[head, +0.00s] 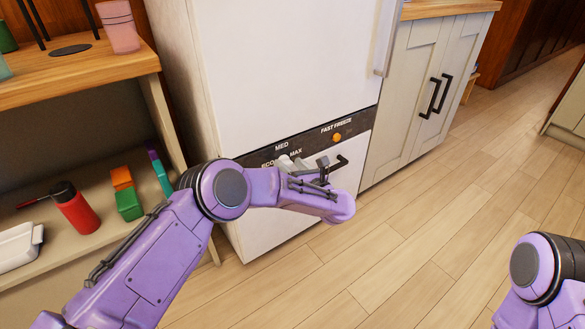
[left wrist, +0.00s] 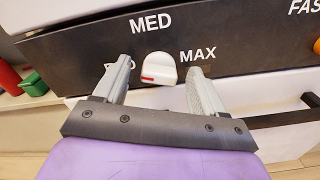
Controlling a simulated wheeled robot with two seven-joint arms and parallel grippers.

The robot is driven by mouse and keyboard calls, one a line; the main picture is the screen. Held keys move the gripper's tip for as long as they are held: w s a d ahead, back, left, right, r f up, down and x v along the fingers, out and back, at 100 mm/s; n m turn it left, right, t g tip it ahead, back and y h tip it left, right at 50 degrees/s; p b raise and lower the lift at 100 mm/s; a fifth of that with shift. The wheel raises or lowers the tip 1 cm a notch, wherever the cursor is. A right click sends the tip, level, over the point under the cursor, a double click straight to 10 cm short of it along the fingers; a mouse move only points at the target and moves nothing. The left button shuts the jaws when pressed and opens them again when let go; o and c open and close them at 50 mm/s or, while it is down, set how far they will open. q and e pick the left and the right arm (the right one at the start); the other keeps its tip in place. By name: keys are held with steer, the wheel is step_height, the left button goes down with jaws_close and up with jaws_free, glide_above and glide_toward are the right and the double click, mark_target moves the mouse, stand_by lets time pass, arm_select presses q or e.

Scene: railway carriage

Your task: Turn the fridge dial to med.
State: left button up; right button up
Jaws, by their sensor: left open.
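The fridge dial is a white knob (left wrist: 158,68) with a short red mark at its lower left, seen in the left wrist view. It sits on a dark panel (head: 362,124) with MED printed above it and MAX to its right. In the head view ECO shows at the left, partly covered. The red mark does not point at MED. My left gripper (left wrist: 160,70) is open, with one finger on each side of the dial and visible gaps between. In the head view my left arm partly hides the dial. My right gripper is out of view.
An orange FAST FREEZE button (head: 337,137) and a dark handle (head: 341,162) lie right of the dial. A shelf with a red bottle (head: 76,210) and a green block (head: 129,204) stands left. Cabinets (head: 414,85) stand right; the wooden floor is clear.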

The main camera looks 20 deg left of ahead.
arm_select(q)
steer(key=c, duration=1.1)
steer(key=shift+o, duration=0.2)
steer(key=shift+m, duration=0.4)
steer(key=m, duration=0.2)
steer(key=m+p, duration=0.1)
steer(key=m, duration=0.2)
steer(key=shift+d+f+m, duration=0.15)
steer(key=shift+m, duration=0.15)
steer(key=m, duration=0.3)
steer(key=shift+f+m+p, duration=0.15)
steer(key=shift+m+p, duration=0.15)
steer(key=shift+p, duration=0.05)
steer(key=shift+f+m, duration=0.15)
steer(key=shift+m, duration=1.65)
steer(key=o, duration=1.1)
steer(key=shift+c, duration=0.2)
